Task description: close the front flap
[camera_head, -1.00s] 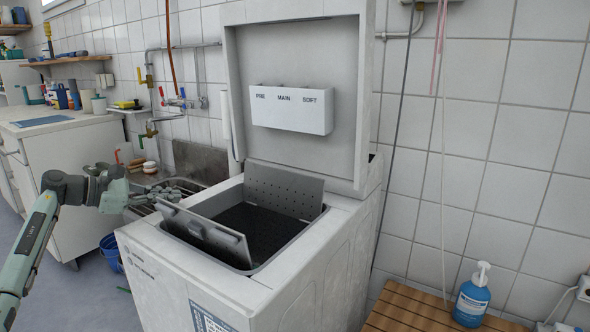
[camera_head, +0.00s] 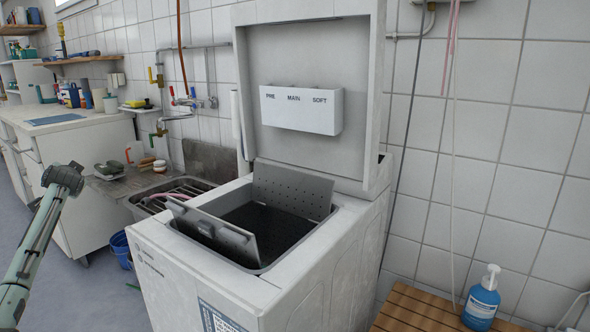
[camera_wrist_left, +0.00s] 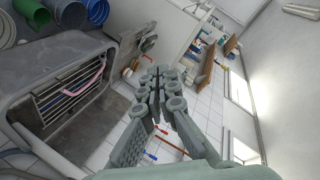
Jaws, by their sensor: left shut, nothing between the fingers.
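The washing machine (camera_head: 290,285) stands in the middle of the head view with its big lid (camera_head: 305,65) raised. In its top opening, the front flap (camera_head: 213,232) stands tilted up along the left edge, leaning over the dark drum. The perforated back flap (camera_head: 291,192) is also raised, opposite it. In the left wrist view my left gripper (camera_wrist_left: 160,82) is shut and empty, and no flap shows there. My right gripper is out of view.
A metal sink (camera_head: 172,190) with a pink hose lies behind the machine on the left; it also shows in the left wrist view (camera_wrist_left: 25,85). A white counter (camera_head: 85,140) stands further left. A blue pump bottle (camera_head: 482,300) sits on a slatted wooden top (camera_head: 412,308) at right.

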